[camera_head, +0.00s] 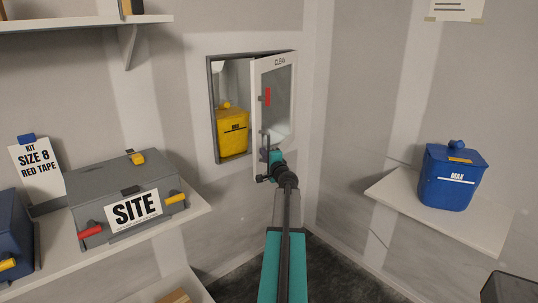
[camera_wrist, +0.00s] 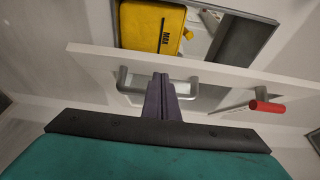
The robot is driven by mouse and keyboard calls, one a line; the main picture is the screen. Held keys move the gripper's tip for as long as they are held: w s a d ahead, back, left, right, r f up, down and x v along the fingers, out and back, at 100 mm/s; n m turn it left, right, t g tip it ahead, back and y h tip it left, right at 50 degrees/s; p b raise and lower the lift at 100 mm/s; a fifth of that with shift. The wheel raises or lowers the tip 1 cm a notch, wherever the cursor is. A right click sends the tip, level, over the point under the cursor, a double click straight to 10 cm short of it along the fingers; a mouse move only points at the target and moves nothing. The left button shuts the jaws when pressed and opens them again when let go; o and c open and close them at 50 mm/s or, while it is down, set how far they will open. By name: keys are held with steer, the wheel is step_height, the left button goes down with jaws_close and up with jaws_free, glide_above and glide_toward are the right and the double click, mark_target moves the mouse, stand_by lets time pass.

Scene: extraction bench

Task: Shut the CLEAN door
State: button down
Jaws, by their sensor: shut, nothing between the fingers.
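The CLEAN door (camera_head: 257,130) is a white-framed panel with a glass pane and the label CLEAN at its top. It stands partly open at the right of a wall hatch, its left edge swung out from the wall. A yellow MAX container (camera_head: 232,132) stands in the hatch and shows in the wrist view (camera_wrist: 152,27). My gripper (camera_head: 273,157) is at the lower part of the door. In the wrist view my shut, empty fingers (camera_wrist: 160,98) overlap the door's grey bar handle (camera_wrist: 128,86); I cannot tell whether they touch it. A red-gripped lever (camera_wrist: 265,106) is on the door.
The hatch frame (camera_head: 212,110) surrounds the opening. A left shelf (camera_head: 140,238) holds a grey SITE box (camera_head: 110,182) and a SIZE 8 RED TAPE card (camera_head: 37,168). A blue MAX container (camera_head: 450,178) stands on the right shelf (camera_head: 400,192). Floor shows between the shelves.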

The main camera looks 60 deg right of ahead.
steer(key=shift+w+a, duration=0.1)
steer(key=shift+w, duration=0.75)
steer(key=shift+w, duration=0.1)
